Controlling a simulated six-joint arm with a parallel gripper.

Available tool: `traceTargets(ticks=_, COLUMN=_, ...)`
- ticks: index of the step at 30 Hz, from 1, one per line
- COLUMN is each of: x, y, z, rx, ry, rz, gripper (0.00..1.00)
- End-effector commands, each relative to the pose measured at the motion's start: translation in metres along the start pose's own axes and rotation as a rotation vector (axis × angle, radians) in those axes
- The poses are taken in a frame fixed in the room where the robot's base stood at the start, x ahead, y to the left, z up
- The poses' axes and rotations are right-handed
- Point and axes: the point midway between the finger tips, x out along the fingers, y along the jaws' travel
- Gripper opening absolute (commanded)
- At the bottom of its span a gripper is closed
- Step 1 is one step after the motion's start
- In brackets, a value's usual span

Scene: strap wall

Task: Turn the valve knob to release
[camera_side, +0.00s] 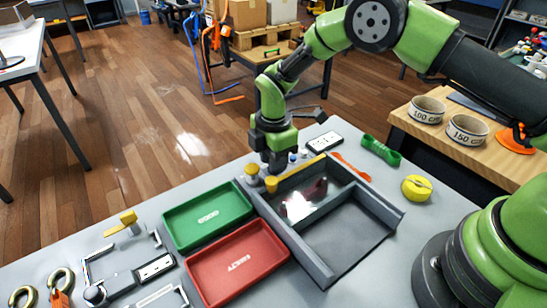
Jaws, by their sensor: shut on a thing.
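My green gripper (277,165) points down at the back left corner of a grey open frame box (323,272). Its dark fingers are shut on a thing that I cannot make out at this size. Two small yellow round knobs, one to the left (252,170) and one nearer the camera (271,184), stand close beside the fingertips. A yellow bar (302,170) runs along the box's back edge, next to the fingers. I cannot tell which of these is the valve knob, or whether the fingers touch any of them.
A green tray (207,217) and a red tray (238,262) lie left of the box. Metal fittings (130,280) lie at the front left. A yellow round thing (416,188) and a green bone-shaped thing (380,150) lie to the right. Small white-and-blue pieces (298,155) stand behind the bar.

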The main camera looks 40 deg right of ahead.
Motion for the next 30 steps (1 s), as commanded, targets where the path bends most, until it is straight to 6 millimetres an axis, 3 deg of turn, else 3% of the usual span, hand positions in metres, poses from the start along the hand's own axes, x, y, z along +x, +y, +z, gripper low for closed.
traceTargets(ticks=30, x=-0.0008, y=-0.0001, z=0.0001, rx=0.910, ry=-0.001, rz=-0.001, gripper=0.06)
